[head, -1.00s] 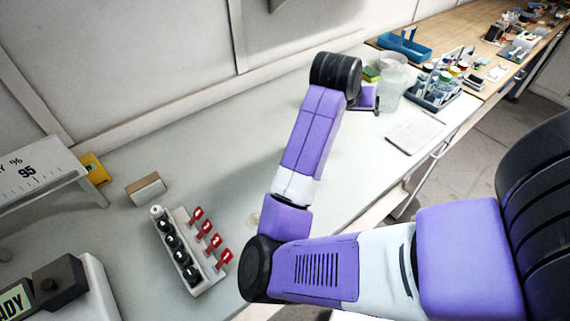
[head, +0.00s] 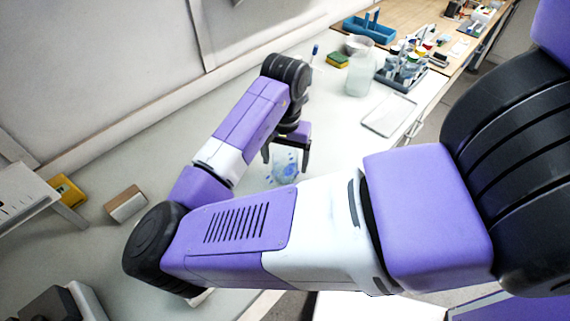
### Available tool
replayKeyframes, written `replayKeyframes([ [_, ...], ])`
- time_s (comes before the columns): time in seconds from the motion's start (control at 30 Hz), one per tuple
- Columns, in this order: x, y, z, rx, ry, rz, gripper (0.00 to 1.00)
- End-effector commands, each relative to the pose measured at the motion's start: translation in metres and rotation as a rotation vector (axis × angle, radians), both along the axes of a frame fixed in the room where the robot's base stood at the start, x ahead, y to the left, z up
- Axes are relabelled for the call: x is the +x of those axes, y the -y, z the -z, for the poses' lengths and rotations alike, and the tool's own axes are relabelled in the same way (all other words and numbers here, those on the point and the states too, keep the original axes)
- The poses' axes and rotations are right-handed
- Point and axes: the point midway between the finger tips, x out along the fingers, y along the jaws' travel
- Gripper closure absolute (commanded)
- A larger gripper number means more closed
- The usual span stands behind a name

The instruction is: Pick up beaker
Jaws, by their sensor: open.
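A small clear beaker (head: 284,170) with blue markings stands on the pale bench, just beyond my forearm. My gripper (head: 286,160) is open and points down at it. One dark finger shows on the left of the beaker and one on the right. I cannot tell whether the fingers are around the beaker or still above or behind it, and no contact is visible. My forearm covers the bench just in front of the beaker.
A large clear jar (head: 361,75), a metal bowl (head: 358,44), a green-yellow sponge (head: 337,60) and a blue bottle rack (head: 405,72) stand farther back. A flat tray (head: 389,114) lies at right. A small box (head: 125,203) sits at left.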

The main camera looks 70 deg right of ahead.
Motion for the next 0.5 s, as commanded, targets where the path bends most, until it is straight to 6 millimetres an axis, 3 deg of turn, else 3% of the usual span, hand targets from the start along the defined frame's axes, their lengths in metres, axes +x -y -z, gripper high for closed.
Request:
replayKeyframes([
  [0.2, 0.001, 0.001, 0.026, 0.001, 0.0, -0.001, 0.17],
  [0.5, 0.001, 0.001, 0.03, -0.001, 0.0, 0.0, 0.19],
])
